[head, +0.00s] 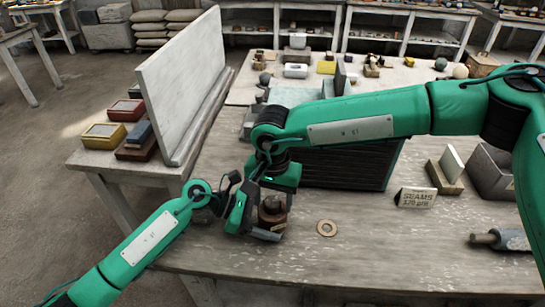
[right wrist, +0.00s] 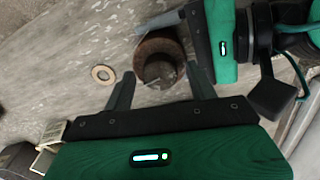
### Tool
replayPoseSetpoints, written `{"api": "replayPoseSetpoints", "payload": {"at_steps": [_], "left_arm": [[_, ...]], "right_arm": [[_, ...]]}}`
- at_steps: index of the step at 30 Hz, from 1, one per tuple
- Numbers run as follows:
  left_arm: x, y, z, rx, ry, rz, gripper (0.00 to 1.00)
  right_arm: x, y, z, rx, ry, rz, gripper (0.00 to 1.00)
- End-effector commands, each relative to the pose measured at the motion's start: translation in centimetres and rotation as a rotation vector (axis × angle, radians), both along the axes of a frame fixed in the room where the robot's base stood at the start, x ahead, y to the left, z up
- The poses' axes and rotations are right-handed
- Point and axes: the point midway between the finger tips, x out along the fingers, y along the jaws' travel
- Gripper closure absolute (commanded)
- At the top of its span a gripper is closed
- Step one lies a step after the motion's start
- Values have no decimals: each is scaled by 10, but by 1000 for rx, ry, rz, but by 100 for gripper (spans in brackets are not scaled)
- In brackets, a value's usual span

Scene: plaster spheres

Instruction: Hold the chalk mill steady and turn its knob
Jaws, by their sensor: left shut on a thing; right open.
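The chalk mill (head: 273,213) is a small, rusty brown cylinder standing on the table near its front edge. In the right wrist view, the chalk mill (right wrist: 150,46) shows from above with a dark round knob (right wrist: 159,73) on top. My left gripper (head: 256,220) is shut on the mill's body from the left; its fingers also show in the right wrist view (right wrist: 188,35). My right gripper (head: 274,192) is above the mill, pointing down. In its wrist view, its open fingers (right wrist: 159,75) are on either side of the knob, with gaps.
A flat ring (head: 327,228) lies right of the mill. A "SEAMS" sign (head: 416,197), a grey box (head: 492,172) and a metal cylinder (head: 505,239) are farther right. A pale upright board (head: 185,85) stands at the left edge, with coloured blocks (head: 103,134) beyond it.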

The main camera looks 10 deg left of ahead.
Motion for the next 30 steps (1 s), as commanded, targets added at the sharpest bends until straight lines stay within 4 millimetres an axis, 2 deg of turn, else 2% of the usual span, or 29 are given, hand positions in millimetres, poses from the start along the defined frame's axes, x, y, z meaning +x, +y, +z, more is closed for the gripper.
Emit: {"api": "replayPoseSetpoints", "payload": {"at_steps": [17, 30], "left_arm": [[0, 0, 0, 0, 0, 1, 55], [0, 0, 0, 0, 0, 0, 55]], "right_arm": [[0, 1, 1, -2, -2, 521, 42], [1, 1, 85, 2, -1, 534, 42]]}}
